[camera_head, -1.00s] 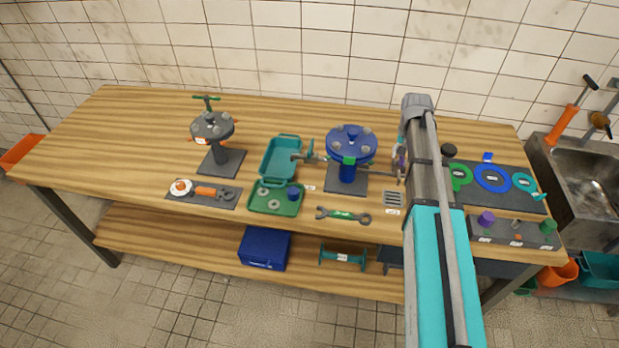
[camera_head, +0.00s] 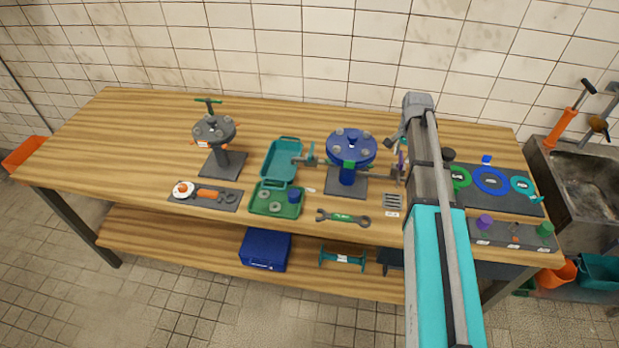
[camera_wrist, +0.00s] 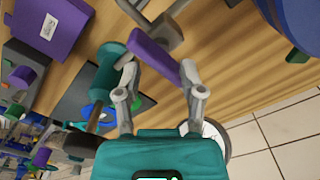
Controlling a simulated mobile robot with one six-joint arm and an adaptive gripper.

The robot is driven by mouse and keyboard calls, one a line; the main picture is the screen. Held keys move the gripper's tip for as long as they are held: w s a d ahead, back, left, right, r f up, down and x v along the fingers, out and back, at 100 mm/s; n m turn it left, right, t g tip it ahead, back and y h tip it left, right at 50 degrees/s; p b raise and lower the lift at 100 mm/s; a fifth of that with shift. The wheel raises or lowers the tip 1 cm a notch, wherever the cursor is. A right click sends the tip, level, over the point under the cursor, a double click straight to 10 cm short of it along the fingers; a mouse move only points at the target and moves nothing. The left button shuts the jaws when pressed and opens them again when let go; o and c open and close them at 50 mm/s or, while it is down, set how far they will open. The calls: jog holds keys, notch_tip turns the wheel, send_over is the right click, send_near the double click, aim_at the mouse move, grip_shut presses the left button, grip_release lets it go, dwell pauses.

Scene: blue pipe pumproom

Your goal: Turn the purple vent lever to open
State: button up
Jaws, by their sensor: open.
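The purple vent lever (camera_wrist: 152,54) is a flat bar that runs slantwise across the wrist view, just beyond my fingertips. One end appears close to my right fingertip; I cannot tell if they touch. My gripper (camera_wrist: 160,72) is open, with one grey finger on each side of the lever's lower part in the picture. In the head view only a sliver of the purple lever (camera_head: 401,158) shows behind my arm, right of the blue flanged valve (camera_head: 351,147). My gripper is mostly hidden there; a grey finger pokes out left of the arm.
In the wrist view a teal spool-shaped part (camera_wrist: 106,68) is close to my left finger. A slotted grey plate (camera_head: 392,201) lies in front on the bench.

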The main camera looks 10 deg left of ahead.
aim_at(402, 157)
jog(key=shift+r+p, duration=5.75)
jog(key=shift+r, duration=0.3)
jog(key=s+a+f+n+h+b, duration=0.1)
jog(key=s+a+f+n+b, duration=0.3)
jog(key=f+n+b, duration=0.1)
jog(key=s+a+f+n+t+h+b, duration=0.1)
jog(key=s+a+f+n+b, duration=0.3)
jog(key=f+b, duration=0.4)
jog(key=s+a+f+n+t+h+b, duration=0.1)
jog(key=s+a+f+n+b, duration=0.3)
jog(key=f+n+b, duration=0.2)
jog(key=shift+a+f+b, duration=0.3)
jog(key=shift+f+b, duration=0.1)
jog(key=shift+b, duration=0.5)
jog(key=w+a+n+t+h+b, duration=0.1)
jog(key=a+n+t, duration=0.1)
jog(key=a+n, duration=0.4)
jog(key=w+a+r+n+t+b, duration=0.1)
jog(key=w+a+n+t, duration=0.1)
jog(key=a+n, duration=0.4)
jog(key=shift+a+r+t+h+b, duration=0.35)
jog(key=shift+a+t, duration=0.35)
jog(key=shift+a, duration=1.45)
jog(key=shift+f, duration=0.15)
